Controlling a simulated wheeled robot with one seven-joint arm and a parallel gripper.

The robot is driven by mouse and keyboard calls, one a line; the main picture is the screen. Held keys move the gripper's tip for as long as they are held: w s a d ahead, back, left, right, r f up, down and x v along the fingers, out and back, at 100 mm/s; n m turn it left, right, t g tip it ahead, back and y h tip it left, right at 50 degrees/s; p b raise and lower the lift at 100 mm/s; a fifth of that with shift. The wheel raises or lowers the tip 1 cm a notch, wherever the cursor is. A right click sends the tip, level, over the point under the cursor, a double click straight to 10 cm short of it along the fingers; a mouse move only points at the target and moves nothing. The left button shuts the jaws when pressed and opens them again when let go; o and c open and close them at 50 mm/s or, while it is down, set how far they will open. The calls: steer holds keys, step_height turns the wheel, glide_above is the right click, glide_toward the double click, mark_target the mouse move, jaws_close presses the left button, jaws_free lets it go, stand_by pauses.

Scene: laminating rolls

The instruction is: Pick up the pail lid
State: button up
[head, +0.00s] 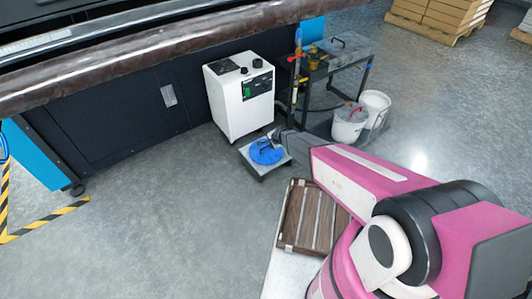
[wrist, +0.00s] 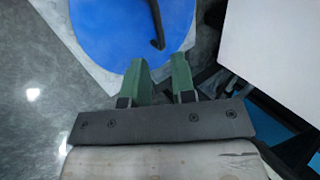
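The pail lid (head: 265,155) is a round blue disc with a dark handle. It lies flat on a low grey stand (head: 256,168) on the floor. In the wrist view the lid (wrist: 95,25) fills the top, and its dark bent handle (wrist: 156,22) ends just beyond my fingers. My gripper (wrist: 160,65) has two green fingers standing apart with nothing between them. In the head view my gripper (head: 272,138) is over the lid's far side and partly hides it. I cannot tell the height gap between fingers and handle.
A white machine box (head: 241,98) stands close behind the stand. A dark cart (head: 340,62) and two white pails (head: 349,122) stand to the right. Floor to the left is clear.

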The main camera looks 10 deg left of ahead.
mark_target(266, 147)
steer(key=x, duration=0.4)
steer(key=shift+w+a+f, duration=0.15)
steer(key=shift+a+f, duration=0.05)
steer(key=shift+f, duration=0.1)
steer(key=shift+x, duration=3)
steer(key=shift+d, duration=0.2)
jaws_close()
